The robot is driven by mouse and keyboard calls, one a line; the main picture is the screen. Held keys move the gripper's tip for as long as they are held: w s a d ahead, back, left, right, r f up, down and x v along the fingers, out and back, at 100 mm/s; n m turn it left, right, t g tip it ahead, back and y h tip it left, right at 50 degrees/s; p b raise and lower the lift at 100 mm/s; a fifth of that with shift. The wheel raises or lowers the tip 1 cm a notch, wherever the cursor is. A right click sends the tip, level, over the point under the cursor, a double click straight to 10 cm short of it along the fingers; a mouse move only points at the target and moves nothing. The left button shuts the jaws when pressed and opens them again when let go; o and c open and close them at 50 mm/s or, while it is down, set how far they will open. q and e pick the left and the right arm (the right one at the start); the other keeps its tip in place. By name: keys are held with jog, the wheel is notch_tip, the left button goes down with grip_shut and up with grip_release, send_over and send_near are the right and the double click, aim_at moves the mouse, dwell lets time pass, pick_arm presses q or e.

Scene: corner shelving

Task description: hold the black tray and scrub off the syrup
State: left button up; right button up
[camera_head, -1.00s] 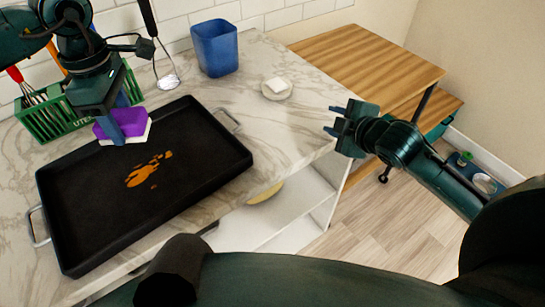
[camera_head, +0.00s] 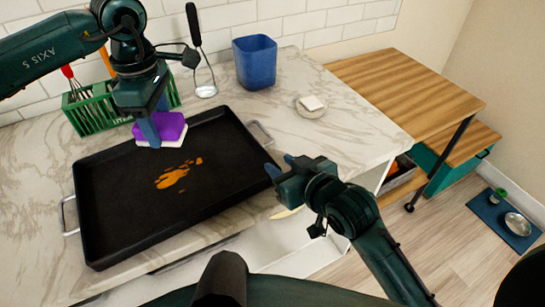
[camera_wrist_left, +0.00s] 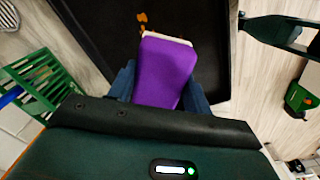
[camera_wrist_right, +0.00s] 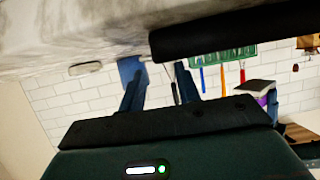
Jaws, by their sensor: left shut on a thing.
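The black tray (camera_head: 130,215) lies on the marble counter with a metal handle at each end. An orange-brown syrup patch (camera_head: 178,174) is on its floor, with small spots beside it; part shows in the left wrist view (camera_wrist_left: 142,22). My left gripper (camera_head: 150,130) is shut on the purple and white sponge (camera_head: 172,124), over the tray's far side. The sponge (camera_wrist_left: 165,70) fills the space between its fingers in the left wrist view. I cannot tell whether the sponge touches the tray. My right gripper (camera_head: 280,167) is open and empty beside the tray's right side. Its fingers stand apart in the right wrist view (camera_wrist_right: 160,85).
A green basket (camera_head: 95,112) with utensils stands behind the tray at left. A blue cup (camera_head: 255,62), a utensil with a black handle (camera_head: 194,25) and a small dish with a white block (camera_head: 311,106) stand farther back.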

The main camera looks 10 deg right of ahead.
aim_at(271, 158)
jog(key=x, duration=0.5)
jog(key=shift+w+a+f, duration=0.15)
jog(key=shift+w, duration=0.2)
grip_shut()
dwell(1.3)
jog(key=shift+c, duration=0.8)
grip_release()
jog(key=shift+c, duration=0.6)
grip_shut()
